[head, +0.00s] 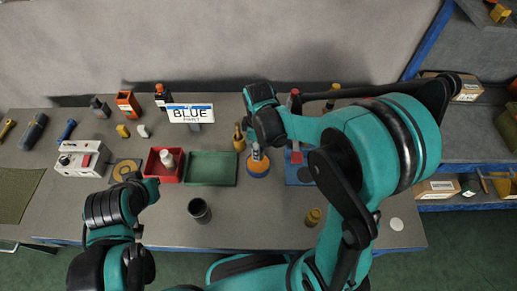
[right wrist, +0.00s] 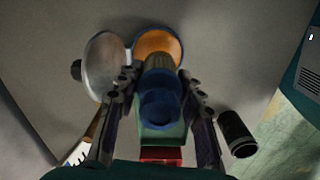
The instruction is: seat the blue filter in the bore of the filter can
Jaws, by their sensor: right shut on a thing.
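The blue filter (right wrist: 160,105) is between the two fingers of my right gripper (right wrist: 160,120), which is shut on it. In the head view my right gripper (head: 256,146) hangs over a round orange-and-blue body (head: 258,168), most likely the filter can. In the right wrist view its orange face (right wrist: 158,42) shows partly behind the filter. The filter's far end overlaps this face, and I cannot tell whether it is inside the bore or above it. My left gripper (head: 145,187) is at the front left of the bench, away from the can; its jaws are unclear.
A silver disc (right wrist: 103,65) lies beside the orange face. A green tray (head: 211,169), a red tray (head: 179,170) and a black open cup (head: 199,211) stand to the left. A BLUE sign (head: 191,113) stands behind. The front middle of the bench (head: 250,213) is clear.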

